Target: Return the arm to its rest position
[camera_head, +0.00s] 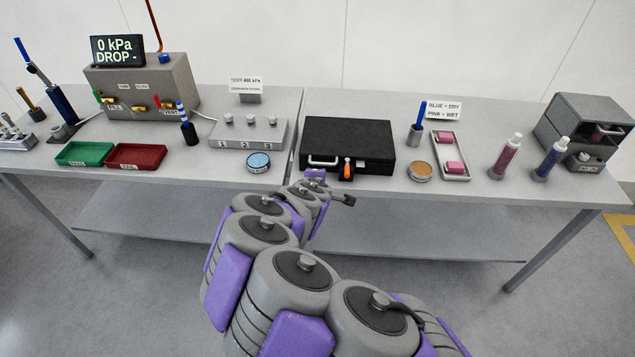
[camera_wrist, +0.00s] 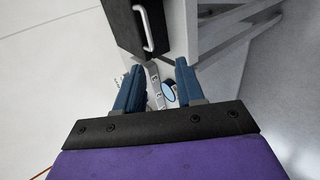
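My purple and grey arm reaches forward from the bottom of the head view. Its end, with my gripper (camera_head: 316,178), is at the table's front edge, in front of the black case (camera_head: 350,138). The fingers are too small to read there. In the wrist view, the two blue fingers of my gripper (camera_wrist: 160,70) stand apart with nothing held between them. Beyond them show the numbered grey block (camera_wrist: 154,86) and the blue-topped tin (camera_wrist: 169,92). The black case with its pale handle (camera_wrist: 146,26) is at the top of that view.
The grey table (camera_head: 215,185) carries a green tray (camera_head: 85,153), a red tray (camera_head: 135,156), a pressure unit (camera_head: 150,85), an orange tin (camera_head: 420,171), a pink-block tray (camera_head: 450,155) and two bottles (camera_head: 507,157). A lower shelf (camera_head: 420,239) runs beneath. The floor in front is clear.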

